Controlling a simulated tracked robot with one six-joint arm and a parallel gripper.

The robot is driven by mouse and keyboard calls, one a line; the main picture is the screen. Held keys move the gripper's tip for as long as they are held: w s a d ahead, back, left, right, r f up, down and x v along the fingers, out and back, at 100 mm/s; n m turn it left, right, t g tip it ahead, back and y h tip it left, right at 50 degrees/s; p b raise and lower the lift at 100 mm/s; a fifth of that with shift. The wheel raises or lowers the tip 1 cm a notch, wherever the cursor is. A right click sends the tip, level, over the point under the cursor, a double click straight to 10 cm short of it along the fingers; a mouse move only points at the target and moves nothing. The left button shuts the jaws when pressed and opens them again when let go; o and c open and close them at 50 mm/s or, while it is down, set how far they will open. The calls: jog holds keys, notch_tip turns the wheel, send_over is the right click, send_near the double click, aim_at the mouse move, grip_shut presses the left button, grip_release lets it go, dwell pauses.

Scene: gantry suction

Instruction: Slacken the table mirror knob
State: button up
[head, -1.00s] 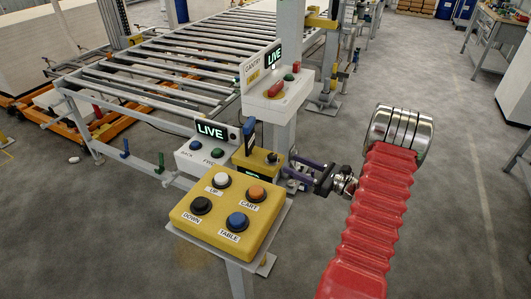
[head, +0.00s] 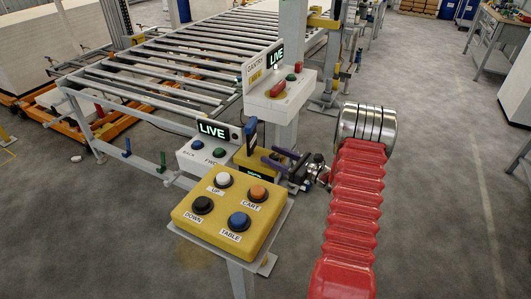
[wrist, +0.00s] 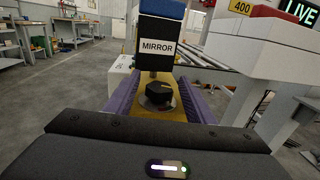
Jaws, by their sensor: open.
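The mirror knob (wrist: 158,95) is a black round knob with a pale pointer line, on a yellow box under a black "MIRROR" sign (wrist: 157,46). In the head view the yellow box (head: 243,160) stands behind the four-button panel, and the knob is hidden or too small to make out behind my fingers. My gripper (head: 274,158) is open, with purple fingers at the box's right side. In the wrist view the fingers of my gripper (wrist: 158,104) lie left and right of the knob, with gaps. I cannot tell whether they reach its depth.
A yellow panel (head: 222,236) with UP, DOWN, CART and TABLE buttons is in front. A white BACK/FWD box (head: 197,158) with a LIVE display is left. The gantry box (head: 272,104) with a red handle is behind. Open floor lies right.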

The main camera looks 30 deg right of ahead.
aim_at(265, 153)
jog(key=shift+x, duration=1.95)
jog(key=shift+c, duration=0.2)
jog(key=c, duration=1)
jog(key=shift+a+n+g+y, duration=0.1)
jog(key=shift+n+g+y, duration=0.25)
jog(key=shift+y, duration=0.25)
jog(key=shift+s+a+n+g+y, duration=0.15)
jog(key=shift+n+g+y, duration=0.3)
jog(key=shift+n+y, duration=0.25)
jog(key=shift+s+a+n+g+y, duration=0.15)
jog(key=shift+n+g+y, duration=0.25)
jog(key=shift+n+y, duration=0.25)
jog(key=shift+s+a+n+g+y, duration=0.15)
jog(key=shift+n+g+y, duration=0.4)
jog(key=shift+g+y, duration=0.2)
jog(key=shift+s+a+n+g+y, duration=0.1)
jog(key=shift+a+n+g+y, duration=0.05)
jog(key=shift+n+g+y, duration=0.5)
jog(key=shift+s+a+n+g+y, duration=0.15)
jog(key=shift+n+g+y, duration=0.35)
jog(key=shift+g+y, duration=0.25)
